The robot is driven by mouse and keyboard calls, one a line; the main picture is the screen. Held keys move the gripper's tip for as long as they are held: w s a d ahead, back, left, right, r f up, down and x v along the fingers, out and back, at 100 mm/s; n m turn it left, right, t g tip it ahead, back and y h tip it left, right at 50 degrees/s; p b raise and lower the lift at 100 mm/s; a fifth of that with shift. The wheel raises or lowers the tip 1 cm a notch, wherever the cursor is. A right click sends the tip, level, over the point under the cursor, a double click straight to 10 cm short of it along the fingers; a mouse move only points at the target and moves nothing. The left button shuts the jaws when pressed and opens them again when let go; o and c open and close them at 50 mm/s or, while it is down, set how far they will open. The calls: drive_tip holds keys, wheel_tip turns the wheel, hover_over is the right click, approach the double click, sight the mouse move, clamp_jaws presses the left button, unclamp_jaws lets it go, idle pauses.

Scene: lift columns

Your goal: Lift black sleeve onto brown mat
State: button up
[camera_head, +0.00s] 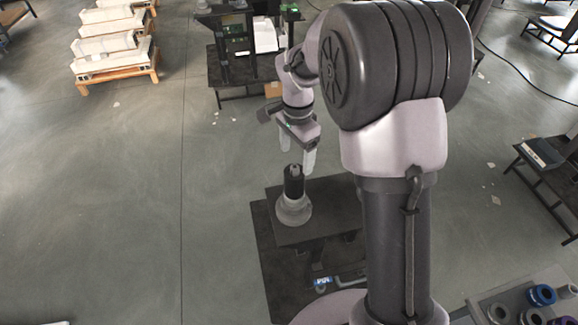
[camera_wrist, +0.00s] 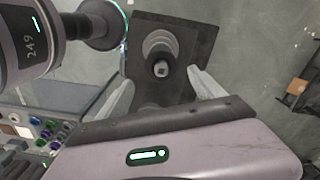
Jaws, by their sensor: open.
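A black sleeve (camera_head: 293,182) stands upright on a grey round flared base (camera_head: 293,211), on a dark table.
The dark table (camera_head: 338,190) has bare room right of the base. A grey tray (camera_head: 482,300) with blue and purple rings is at the lower right. A side table (camera_head: 532,172) stands at the right. A small brown item (camera_head: 273,89) lies behind my gripper.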

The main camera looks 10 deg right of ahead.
sight(296, 167)
wheel_tip(296, 167, down, 8)
drive_tip(key=shift+r+b, duration=0.1)
drive_tip(key=shift+b, duration=0.3)
wheel_tip(296, 167, down, 4)
drive_tip(key=shift+a+f+b, duration=0.15)
drive_tip(key=shift+f+b, duration=0.1)
drive_tip(key=shift+b, duration=0.1)
drive_tip(key=shift+w+f, duration=0.15)
drive_tip(key=shift+f, duration=0.15)
drive_tip(key=shift+c, duration=1)
drive_tip(key=shift+r, duration=0.1)
drive_tip(key=c, duration=1.4)
wheel_tip(296, 167, up, 18)
drive_tip(key=p, duration=0.3)
drive_tip(key=shift+r, duration=0.25)
